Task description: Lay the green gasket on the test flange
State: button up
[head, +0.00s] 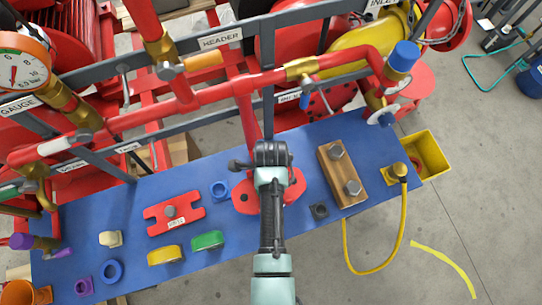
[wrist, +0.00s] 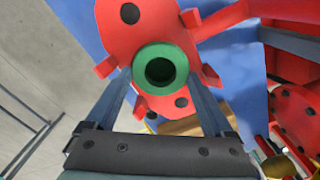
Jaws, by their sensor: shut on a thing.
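The green gasket (wrist: 137,68) is a thick ring with a dark round hole. In the wrist view it sits between the fingertips of my gripper (wrist: 160,76), which is shut on it. The red test flange (wrist: 112,40), with dark bolt holes and lugs at its edge, shows behind the gasket. The gasket overlaps its middle and lower part; I cannot tell whether they touch. In the head view the flange (head: 296,186) lies on the blue bench, partly covered by my arm. The gasket is hidden there.
The blue bench (head: 130,200) carries a wooden block with bolts (head: 330,182), a red plate (head: 160,223), yellow and green blocks and blue rings. Red pipes (head: 210,98) and a grey frame run behind. A yellow bin (head: 438,165) and yellow hose are on the right.

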jog(key=shift+f, duration=0.3)
jog(key=o, duration=1.1)
notch_tip(320, 180, up, 13)
jog(key=shift+b, duration=1.15)
